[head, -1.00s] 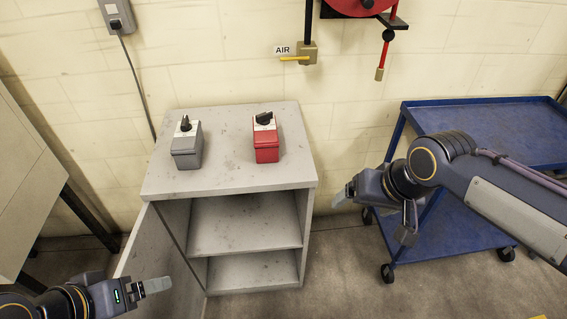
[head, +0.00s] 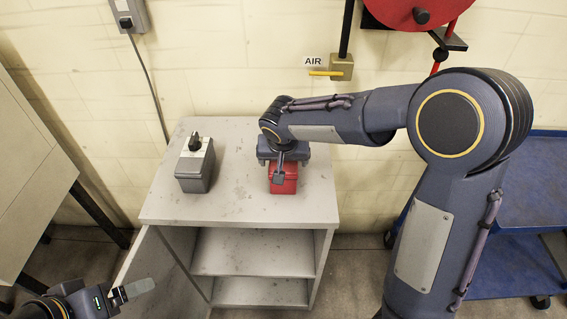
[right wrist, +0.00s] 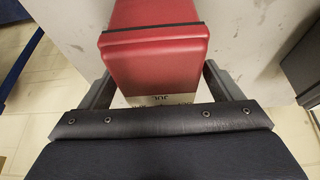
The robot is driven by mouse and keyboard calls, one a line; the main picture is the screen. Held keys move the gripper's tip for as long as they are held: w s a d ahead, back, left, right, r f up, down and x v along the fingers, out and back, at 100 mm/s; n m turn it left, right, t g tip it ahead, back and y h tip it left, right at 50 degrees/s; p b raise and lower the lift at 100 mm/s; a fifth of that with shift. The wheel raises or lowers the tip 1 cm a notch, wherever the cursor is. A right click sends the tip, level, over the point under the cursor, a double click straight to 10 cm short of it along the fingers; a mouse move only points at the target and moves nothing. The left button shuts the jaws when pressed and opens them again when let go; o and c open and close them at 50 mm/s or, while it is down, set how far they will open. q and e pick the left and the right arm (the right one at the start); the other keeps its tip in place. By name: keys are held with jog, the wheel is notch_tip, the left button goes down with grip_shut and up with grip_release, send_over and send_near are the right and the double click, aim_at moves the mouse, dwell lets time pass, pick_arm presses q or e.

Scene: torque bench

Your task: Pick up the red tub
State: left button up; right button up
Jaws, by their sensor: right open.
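The red tub (head: 284,184) stands on the grey cabinet top (head: 240,209), with its upper part hidden under my right gripper (head: 283,172). In the right wrist view the red tub (right wrist: 155,65) lies between the two fingers of my right gripper (right wrist: 161,82). The fingers are apart, one on each side of the tub, with a small gap showing at each side. My left gripper (head: 130,290) is low at the left, beside the open cabinet door and away from the tub; its finger opening is not clear.
The cabinet door (head: 160,265) hangs open over empty shelves. A wall stands behind, with a yellow-handled air valve (head: 340,68). A blue cart (head: 520,260) is at right.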

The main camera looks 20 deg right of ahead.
jog(key=shift+x, duration=0.95)
jog(key=shift+c, duration=0.2)
jog(key=shift+r, duration=0.1)
jog(key=c, duration=1.2)
